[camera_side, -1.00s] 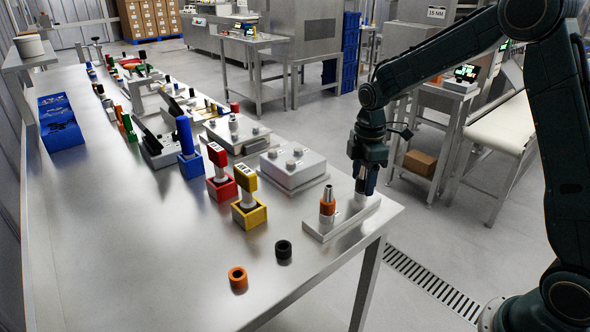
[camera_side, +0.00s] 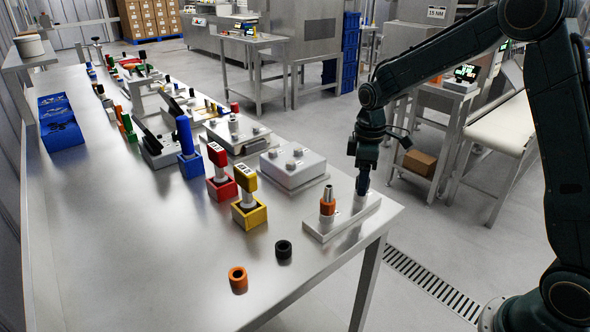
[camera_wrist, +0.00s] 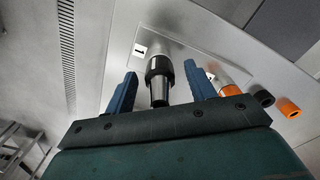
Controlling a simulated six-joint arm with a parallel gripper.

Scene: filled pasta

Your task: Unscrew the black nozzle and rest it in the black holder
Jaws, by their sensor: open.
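The black nozzle (camera_wrist: 158,92) stands on the plate, at the position marked 1, in the wrist view. Its tip is metal-grey and its collar black. My gripper (camera_wrist: 160,74) is open, with one blue finger on each side of the nozzle and a visible gap to each. In the side view my gripper (camera_side: 362,187) points down over the right part of the metal plate (camera_side: 318,232) and hides the nozzle. The black holder (camera_side: 283,250) is a short, empty-looking ring on the table's near side. It also shows in the wrist view (camera_wrist: 263,98).
An orange nozzle (camera_side: 327,206) stands on the same plate, left of my gripper. An orange holder (camera_side: 238,279) sits near the black one. Yellow (camera_side: 249,215) and red (camera_side: 221,188) blocks hold upright tools further left. The near left tabletop is clear.

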